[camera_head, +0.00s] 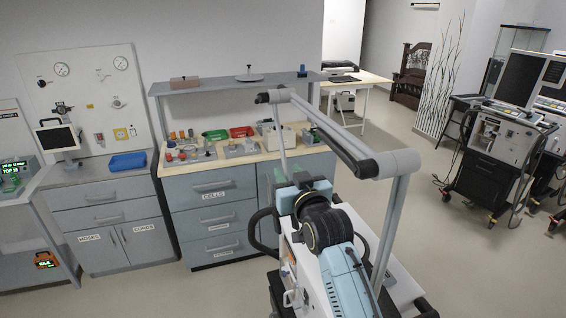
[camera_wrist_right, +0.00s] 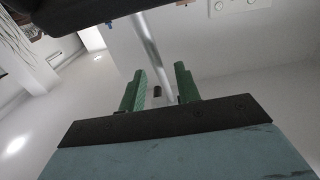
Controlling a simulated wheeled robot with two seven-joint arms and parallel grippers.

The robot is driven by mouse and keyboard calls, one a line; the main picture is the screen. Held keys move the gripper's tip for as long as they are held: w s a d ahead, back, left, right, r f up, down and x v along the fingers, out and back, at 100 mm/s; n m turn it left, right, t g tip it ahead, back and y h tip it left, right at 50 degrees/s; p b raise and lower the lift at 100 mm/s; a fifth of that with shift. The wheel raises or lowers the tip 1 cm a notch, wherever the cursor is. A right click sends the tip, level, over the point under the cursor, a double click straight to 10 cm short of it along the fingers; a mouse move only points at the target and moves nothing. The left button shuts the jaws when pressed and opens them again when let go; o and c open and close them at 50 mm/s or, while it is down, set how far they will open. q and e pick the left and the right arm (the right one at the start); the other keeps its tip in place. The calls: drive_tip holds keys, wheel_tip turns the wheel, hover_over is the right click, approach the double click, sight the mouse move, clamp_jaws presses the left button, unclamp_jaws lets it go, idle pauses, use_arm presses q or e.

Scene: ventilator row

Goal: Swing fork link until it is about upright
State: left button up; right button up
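A grey jointed support arm (camera_head: 325,132) rises on a post from the wheeled machine in front of me. From its far end a thin pale rod hangs down, tilted slightly off vertical; I take this rod to be the fork link (camera_head: 280,135). My right gripper (camera_head: 297,178) is at the lower end of the rod. In the right wrist view the rod (camera_wrist_right: 148,45) runs down toward the gap between the green fingers (camera_wrist_right: 158,90), which stand apart. I cannot tell whether they touch it. The rod's lower end is partly hidden. My left gripper is not in view.
The machine's white body (camera_head: 404,287) stands below my right arm. Behind it are a counter (camera_head: 218,167) with small parts and coloured trays, and a shelf (camera_head: 215,88). Another wheeled machine (camera_head: 500,145) stands at right. Floor between is clear.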

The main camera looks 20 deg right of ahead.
sight(287, 171)
drive_tip(key=shift+w+p, duration=0.3)
drive_tip(key=shift+w, duration=2.05)
drive_tip(key=shift+a, duration=0.1)
clamp_jaws()
